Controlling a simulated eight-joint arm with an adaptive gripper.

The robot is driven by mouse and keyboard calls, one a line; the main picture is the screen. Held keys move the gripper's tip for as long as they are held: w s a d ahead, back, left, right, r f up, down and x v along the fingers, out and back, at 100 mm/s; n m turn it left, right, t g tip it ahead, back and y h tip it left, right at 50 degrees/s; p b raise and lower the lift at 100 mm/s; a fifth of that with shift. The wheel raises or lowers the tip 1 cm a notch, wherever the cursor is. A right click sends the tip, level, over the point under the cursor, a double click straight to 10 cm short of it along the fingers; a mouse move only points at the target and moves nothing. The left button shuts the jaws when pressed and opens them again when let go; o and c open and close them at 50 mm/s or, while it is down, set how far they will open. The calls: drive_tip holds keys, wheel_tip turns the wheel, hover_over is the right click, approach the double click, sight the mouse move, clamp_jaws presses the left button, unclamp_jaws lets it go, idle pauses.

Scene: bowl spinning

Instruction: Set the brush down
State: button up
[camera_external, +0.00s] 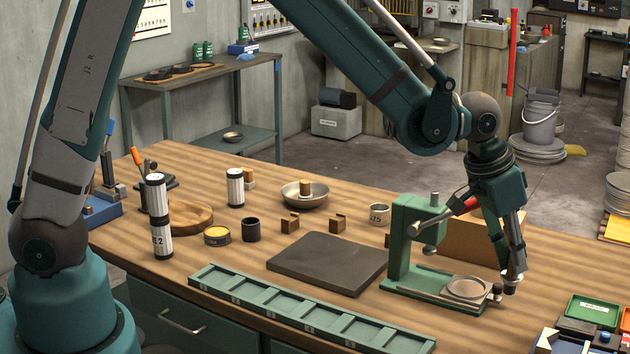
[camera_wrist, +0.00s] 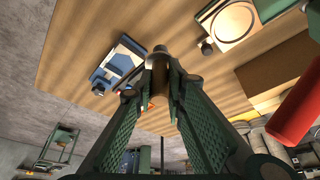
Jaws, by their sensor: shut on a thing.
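My gripper (camera_external: 511,270) points down at the right part of the wooden table, just right of the green press stand (camera_external: 404,240). Its fingers are closed on a slim dark piece with a greyish end, which I take to be the brush (camera_wrist: 160,62). In the wrist view the brush sticks out past the fingertips of my gripper (camera_wrist: 162,85). In the external view only a small end of the brush (camera_external: 510,287) shows below the fingers, close to the tabletop. I cannot tell whether it touches the table.
A round plate (camera_external: 468,288) lies on the press base, close left of my gripper. A cardboard-coloured box (camera_external: 470,238) stands behind. Blue and green boxes (camera_external: 594,312) lie at the front right. A dark slab (camera_external: 325,264) and a green compartment tray (camera_external: 310,312) lie left.

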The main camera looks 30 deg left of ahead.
wheel_tip(320, 180, up, 19)
drive_tip(key=a+n+t+y, duration=0.25)
drive_tip(key=a+n, duration=0.75)
drive_tip(key=a, duration=2)
drive_tip(key=s+a+n+g+y+b, duration=0.15)
drive_tip(key=s+a+n, duration=0.35)
drive_tip(key=a, duration=0.6)
drive_tip(key=s+a+n+g+y, duration=0.15)
drive_tip(key=s+a+n, duration=0.3)
drive_tip(key=a, duration=0.65)
drive_tip(key=s+a+n+g+y, duration=0.15)
drive_tip(key=s+a+n, duration=0.35)
drive_tip(key=a, duration=0.6)
wheel_tip(320, 180, down, 18)
drive_tip(key=shift+w+d+f, duration=0.2)
drive_tip(key=shift+w+d, duration=0.05)
drive_tip(key=shift+d, duration=0.15)
drive_tip(key=shift+f, duration=0.1)
wheel_tip(320, 180, down, 6)
drive_tip(key=b, duration=0.1)
